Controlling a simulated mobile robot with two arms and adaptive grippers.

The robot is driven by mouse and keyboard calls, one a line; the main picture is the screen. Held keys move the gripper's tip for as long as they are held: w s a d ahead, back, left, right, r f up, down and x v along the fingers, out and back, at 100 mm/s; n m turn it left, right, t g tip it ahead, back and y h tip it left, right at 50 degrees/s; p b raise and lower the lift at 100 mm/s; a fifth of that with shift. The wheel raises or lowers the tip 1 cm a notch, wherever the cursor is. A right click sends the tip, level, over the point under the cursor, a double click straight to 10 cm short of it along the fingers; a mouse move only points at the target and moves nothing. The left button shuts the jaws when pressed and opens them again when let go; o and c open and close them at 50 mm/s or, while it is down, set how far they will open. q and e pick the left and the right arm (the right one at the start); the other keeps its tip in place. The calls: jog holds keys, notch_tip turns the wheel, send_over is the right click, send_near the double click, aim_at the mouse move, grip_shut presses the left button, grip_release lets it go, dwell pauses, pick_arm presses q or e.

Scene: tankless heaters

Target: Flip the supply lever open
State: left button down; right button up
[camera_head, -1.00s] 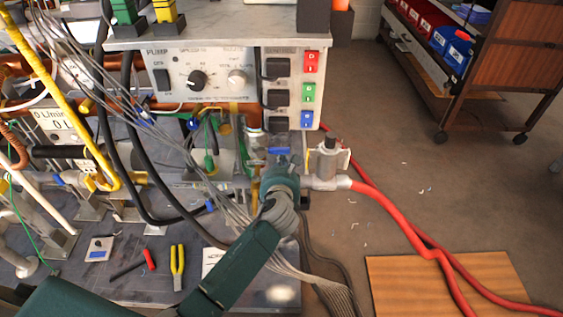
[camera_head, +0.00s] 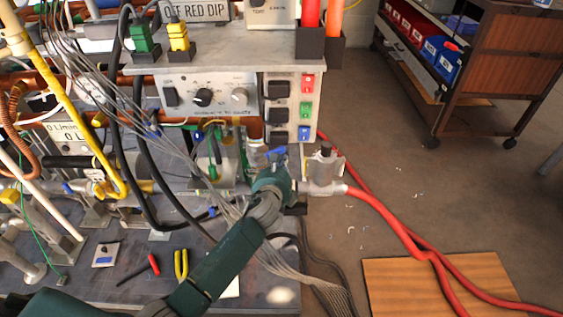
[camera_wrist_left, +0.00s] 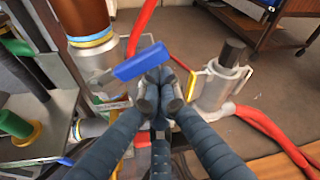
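A blue lever (camera_wrist_left: 140,62) sits just beyond my left fingertips in the left wrist view, slanting up to the right. In the head view a small blue part of the lever (camera_head: 274,153) shows past my left gripper (camera_head: 276,168), at the right end of the pipe bench. The fingers of my left gripper (camera_wrist_left: 159,82) are drawn together. The tips overlap the lever's lower edge in the picture; I cannot tell whether they touch it. The valve body under the lever is mostly hidden by the gripper. My right gripper is not in view.
A grey fitting with a dark top (camera_head: 325,165) stands right of my gripper, with a red hose (camera_head: 400,232) running from it. The pump control box (camera_head: 212,95) is above left. Grey cables (camera_head: 300,277) hang below. A shelf cart (camera_head: 480,70) stands far right on open floor.

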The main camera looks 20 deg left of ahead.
aim_at(274, 151)
pick_arm(q)
jog(key=shift+a+r+n+t+h+p, duration=0.2)
jog(key=shift+r+n+h+p, duration=0.05)
jog(key=shift+r+n, duration=0.35)
jog(key=shift+a+r+n+t+h+p, duration=0.2)
jog(key=shift+r+n+h+p, duration=0.05)
jog(key=shift+r+n, duration=0.3)
jog(key=shift+s+a+r+n+h, duration=0.15)
jog(key=shift+a+r+n+h, duration=0.2)
jog(key=shift+r+n, duration=0.2)
jog(key=shift+s+a+r+n+t, duration=0.1)
jog(key=shift+a+r+n+t, duration=0.3)
jog(key=shift+n, duration=0.4)
jog(key=shift+s+a+r+n+t+h+b, duration=0.15)
jog(key=shift+s+a+r+n+t, duration=0.15)
jog(key=shift+a+n, duration=0.35)
jog(key=shift+s+a+r+n+t+h+b, duration=0.1)
jog(key=shift+a+r+n+t+h+b, duration=0.05)
jog(key=shift+a+r+n, duration=0.35)
jog(key=shift+s+a+r+n+t+h+b, duration=0.15)
jog(key=shift+a+r+n+t, duration=0.1)
jog(key=shift+a+n, duration=0.45)
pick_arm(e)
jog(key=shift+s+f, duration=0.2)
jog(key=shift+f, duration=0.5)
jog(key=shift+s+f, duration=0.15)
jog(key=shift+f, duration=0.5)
